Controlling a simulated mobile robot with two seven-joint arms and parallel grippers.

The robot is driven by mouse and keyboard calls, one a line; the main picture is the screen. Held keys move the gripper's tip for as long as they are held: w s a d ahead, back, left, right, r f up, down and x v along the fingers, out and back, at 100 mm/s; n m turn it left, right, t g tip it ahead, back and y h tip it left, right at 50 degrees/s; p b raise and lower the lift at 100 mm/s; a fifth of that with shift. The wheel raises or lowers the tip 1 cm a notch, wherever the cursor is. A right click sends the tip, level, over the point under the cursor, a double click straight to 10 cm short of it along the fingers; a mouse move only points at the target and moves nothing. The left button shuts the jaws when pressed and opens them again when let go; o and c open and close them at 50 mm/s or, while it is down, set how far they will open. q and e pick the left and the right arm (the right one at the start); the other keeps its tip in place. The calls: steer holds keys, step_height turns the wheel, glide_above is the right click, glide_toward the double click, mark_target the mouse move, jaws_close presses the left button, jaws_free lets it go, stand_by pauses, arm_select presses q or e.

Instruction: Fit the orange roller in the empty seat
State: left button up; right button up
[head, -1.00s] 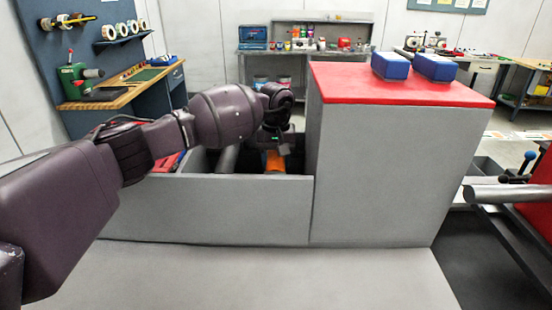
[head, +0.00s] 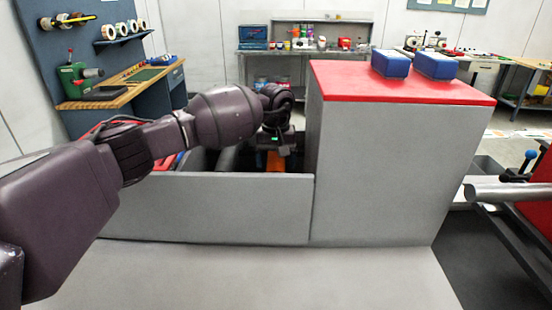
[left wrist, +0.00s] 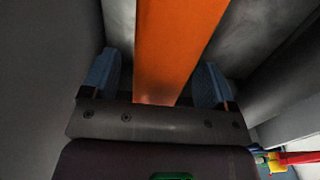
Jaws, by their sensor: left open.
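The orange roller (head: 275,161) lies low inside the grey bin, mostly hidden by the bin's front wall and my left arm. It also shows in the left wrist view (left wrist: 175,45), running up the picture between the two blue finger pads. My left gripper (left wrist: 156,84) is open, with one finger on each side of the roller and visible gaps at both sides. In the head view my left wrist hangs over the bin's right part. The empty seat cannot be made out, and my right gripper is out of view.
The grey bin's front wall (head: 215,210) stands before my arm. A tall grey cabinet with a red top (head: 400,85) borders it on the right and carries two blue blocks (head: 390,65). A machine with a metal shaft (head: 510,192) stands at far right.

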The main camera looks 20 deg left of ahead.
arm_select(q)
step_height(320, 180, up, 11)
steer(key=shift+f+b, duration=0.1)
steer(key=shift+b, duration=0.8)
